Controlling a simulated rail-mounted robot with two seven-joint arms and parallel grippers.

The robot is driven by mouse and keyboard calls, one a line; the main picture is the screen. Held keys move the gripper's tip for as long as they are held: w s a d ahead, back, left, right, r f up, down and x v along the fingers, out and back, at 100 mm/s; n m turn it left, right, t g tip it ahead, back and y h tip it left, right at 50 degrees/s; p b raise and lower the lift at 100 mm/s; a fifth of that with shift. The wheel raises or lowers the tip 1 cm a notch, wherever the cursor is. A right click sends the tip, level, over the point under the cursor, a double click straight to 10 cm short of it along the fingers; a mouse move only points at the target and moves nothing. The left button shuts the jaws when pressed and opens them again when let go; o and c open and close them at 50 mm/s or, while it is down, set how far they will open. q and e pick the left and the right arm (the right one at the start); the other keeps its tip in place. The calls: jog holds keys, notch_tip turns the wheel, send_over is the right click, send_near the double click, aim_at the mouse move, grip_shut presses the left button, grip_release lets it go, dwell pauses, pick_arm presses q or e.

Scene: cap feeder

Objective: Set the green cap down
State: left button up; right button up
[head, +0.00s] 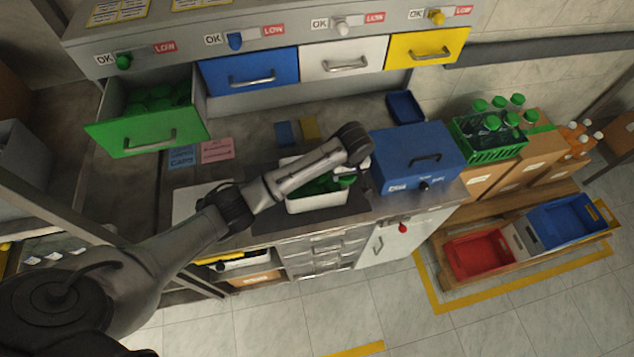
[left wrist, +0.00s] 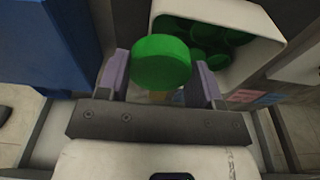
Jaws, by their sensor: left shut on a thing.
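My left gripper (head: 352,172) is shut on a green cap (left wrist: 160,62), which sits between its two fingers in the left wrist view. In the head view this cap (head: 347,181) is small and partly covered by the gripper. The gripper is at the right end of a white bin (head: 318,204) on the worktop. The bin holds several green caps (head: 318,186); the left wrist view also shows them in the bin (left wrist: 205,40), beyond the held cap. I cannot tell the cap's exact height over the bin. My right gripper is not in view.
A blue box (head: 415,155) stands close to the right of the gripper. An open green drawer (head: 150,135) with green caps is at the left, beside shut blue, white and yellow drawers. A green crate (head: 490,145) of bottles is further right.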

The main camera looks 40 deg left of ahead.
pick_arm(q)
jog(key=s+a+f, duration=0.1)
jog(key=a+f, duration=0.1)
jog(key=a, duration=0.1)
jog(key=s+a+f, duration=0.1)
jog(key=a+f, duration=0.1)
jog(key=a, duration=0.1)
jog(key=s+a+f, duration=0.1)
jog(key=a+f, duration=0.1)
jog(key=a, duration=0.1)
jog(key=shift+a+p, duration=0.3)
jog(key=shift+a, duration=0.1)
jog(key=shift+f, duration=2.05)
jog(key=shift+f, duration=0.1)
jog(key=o, duration=0.9)
